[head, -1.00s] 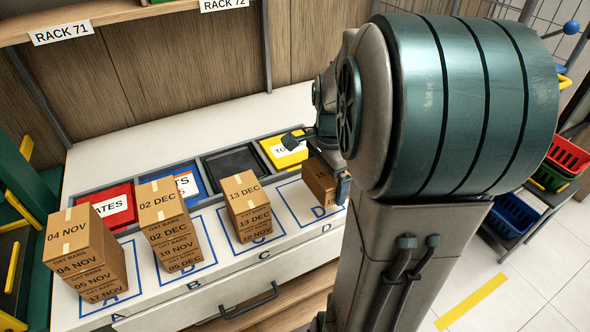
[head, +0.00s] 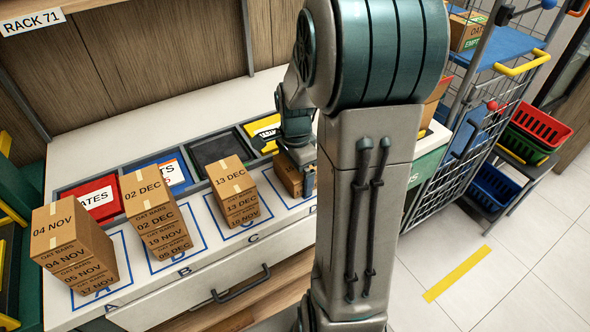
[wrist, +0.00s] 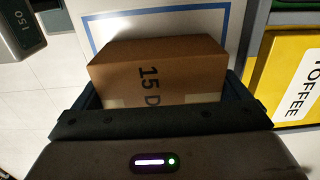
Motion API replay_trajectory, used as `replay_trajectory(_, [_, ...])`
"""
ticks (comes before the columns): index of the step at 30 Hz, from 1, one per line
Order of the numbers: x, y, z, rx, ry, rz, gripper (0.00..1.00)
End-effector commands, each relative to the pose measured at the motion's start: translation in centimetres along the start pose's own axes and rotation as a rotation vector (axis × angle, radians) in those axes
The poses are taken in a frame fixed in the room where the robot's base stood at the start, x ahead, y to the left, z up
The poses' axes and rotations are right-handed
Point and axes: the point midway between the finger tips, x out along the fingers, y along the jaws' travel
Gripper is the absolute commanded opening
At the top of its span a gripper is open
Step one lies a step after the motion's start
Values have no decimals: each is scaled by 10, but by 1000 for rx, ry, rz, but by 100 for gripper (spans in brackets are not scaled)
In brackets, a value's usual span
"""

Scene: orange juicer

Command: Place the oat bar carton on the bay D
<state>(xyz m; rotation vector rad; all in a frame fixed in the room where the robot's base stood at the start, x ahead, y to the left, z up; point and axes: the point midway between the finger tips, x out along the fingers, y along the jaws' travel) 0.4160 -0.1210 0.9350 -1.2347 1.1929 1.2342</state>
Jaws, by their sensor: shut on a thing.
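The oat bar carton (wrist: 160,72) is a brown box with "15 D" printed on it, the rest of the print cut off. It sits between the two fingers of my gripper (wrist: 160,98), which is shut on it. In the head view the carton (head: 288,178) is at bay D, a blue-outlined square on the white counter (wrist: 105,12), at the right end of the row. My arm covers part of the carton and most of the bay. I cannot tell whether the carton's base touches the counter.
Behind the bays are coloured bins, with a yellow TOFFEE label (wrist: 295,75) beside the carton. A wire cart (head: 450,150) and crates (head: 540,125) stand to the right.

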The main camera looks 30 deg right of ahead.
Motion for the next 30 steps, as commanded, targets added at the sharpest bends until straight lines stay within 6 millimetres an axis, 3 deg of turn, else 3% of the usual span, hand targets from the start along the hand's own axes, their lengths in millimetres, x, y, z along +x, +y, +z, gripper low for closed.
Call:
replay_trajectory(2, [4, 0, 0, 0, 0, 0, 67])
replay_trajectory(3, [3, 0, 0, 0, 0, 0, 100])
replay_trajectory(14, [-6, 0, 0, 0, 1, -3, 100])
replay_trajectory(24, [-76, -1, 0, -1, 2, -6, 100])
replay_trajectory(30, [-108, -1, 0, 0, 1, -2, 100])
